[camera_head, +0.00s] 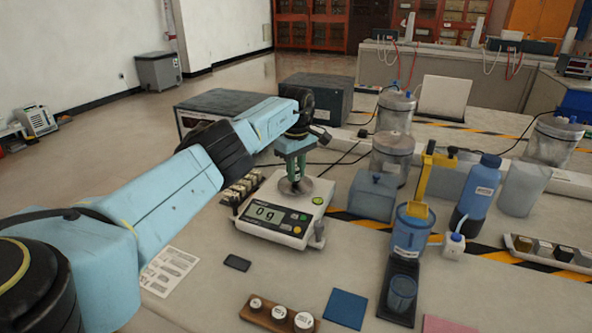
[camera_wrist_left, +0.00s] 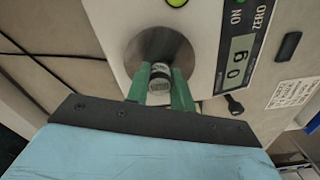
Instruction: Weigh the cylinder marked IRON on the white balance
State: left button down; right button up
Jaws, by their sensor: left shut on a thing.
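The white balance (camera_head: 262,230) stands on the bench in the middle of the head view, and its display reads 0 g. Its round metal pan (camera_head: 318,187) also shows in the wrist view (camera_wrist_left: 150,45). My left gripper (camera_head: 295,180) points down over the pan, its green fingers shut on a small cylinder (camera_wrist_left: 160,77). The cylinder has a pale band with dark print too small to read, so I cannot tell if it says IRON. Whether its base touches the pan is unclear. My right gripper is not in view.
A holder with several small cylinders (camera_head: 240,190) stands close left of the balance. A wooden block with round weights (camera_head: 278,314) lies in front. A blue beaker (camera_head: 410,232) and blue bottle (camera_head: 478,190) stand right.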

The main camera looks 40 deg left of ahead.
pick_arm(q)
jog(key=shift+f+b, duration=0.3)
jog(key=shift+f, duration=0.05)
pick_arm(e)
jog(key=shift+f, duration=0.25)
pick_arm(q)
jog(key=c, duration=0.8)
grip_release()
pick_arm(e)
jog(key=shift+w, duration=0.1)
pick_arm(q)
jog(key=shift+r+p, duration=1.15)
jog(key=shift+r, duration=0.3)
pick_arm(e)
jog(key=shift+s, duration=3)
pick_arm(q)
notch_tip(320, 180, up, 3)
jog(key=p, duration=0.2)
jog(key=shift+r+p, duration=0.1)
jog(key=shift+p, duration=0.2)
jog(key=shift+r+p, duration=0.75)
jog(key=shift+r, duration=0.2)
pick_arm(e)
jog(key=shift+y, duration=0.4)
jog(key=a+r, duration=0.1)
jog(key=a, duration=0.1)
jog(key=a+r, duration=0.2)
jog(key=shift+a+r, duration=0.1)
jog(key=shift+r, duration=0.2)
